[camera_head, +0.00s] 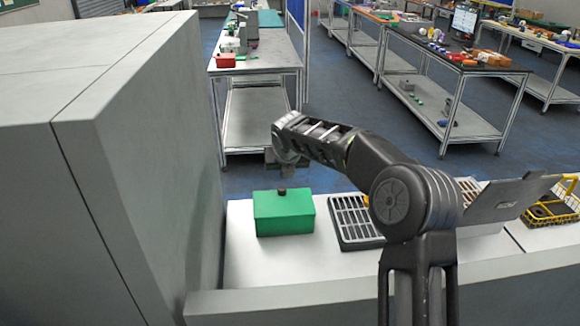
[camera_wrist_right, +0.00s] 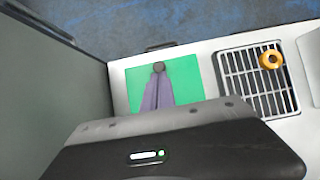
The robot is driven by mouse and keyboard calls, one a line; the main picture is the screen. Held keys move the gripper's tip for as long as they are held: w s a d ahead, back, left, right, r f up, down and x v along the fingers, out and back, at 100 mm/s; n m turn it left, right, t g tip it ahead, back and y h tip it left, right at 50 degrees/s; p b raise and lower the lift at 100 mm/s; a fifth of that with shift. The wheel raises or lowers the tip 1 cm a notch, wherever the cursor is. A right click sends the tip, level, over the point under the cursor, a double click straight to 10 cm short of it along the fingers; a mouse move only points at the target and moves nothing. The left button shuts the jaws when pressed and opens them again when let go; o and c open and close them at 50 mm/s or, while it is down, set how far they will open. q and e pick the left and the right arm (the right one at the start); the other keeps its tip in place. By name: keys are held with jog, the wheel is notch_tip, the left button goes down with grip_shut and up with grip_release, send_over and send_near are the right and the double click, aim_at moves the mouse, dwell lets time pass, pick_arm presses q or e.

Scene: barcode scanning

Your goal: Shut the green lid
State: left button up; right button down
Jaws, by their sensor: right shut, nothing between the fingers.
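A green box (camera_head: 285,222) stands on the white worktop, with its green lid (camera_head: 284,197) lying flat on top; no gap shows between them. A dark round knob (camera_head: 282,191) stands up from the lid. The lid also shows in the right wrist view (camera_wrist_right: 190,78), with the knob (camera_wrist_right: 159,67) near its middle. My right gripper (camera_head: 283,178) points down just above the knob. In the right wrist view its fingers (camera_wrist_right: 158,78) are together and empty, close by the knob; I cannot tell whether they touch it. My left gripper is not in view.
A grey slotted tray (camera_head: 352,221) stands right of the box, with a yellow-orange ring (camera_wrist_right: 271,60) on it. A tall grey cabinet (camera_head: 150,170) rises close on the left. A tilted grey panel (camera_head: 490,203) and a yellow wire basket (camera_head: 560,205) are farther right.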

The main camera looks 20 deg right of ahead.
jog(key=shift+w+d+f+p, duration=0.25)
jog(key=shift+w+f, duration=0.1)
jog(key=shift+w, duration=0.3)
jog(key=shift+w+d+f+p, duration=0.15)
jog(key=shift+w+d+f, duration=0.15)
jog(key=shift+w, duration=0.3)
jog(key=b+v, duration=0.2)
jog(key=v, duration=0.5)
jog(key=shift+s+r, duration=0.2)
jog(key=shift+r, duration=0.1)
jog(key=shift+a, duration=0.1)
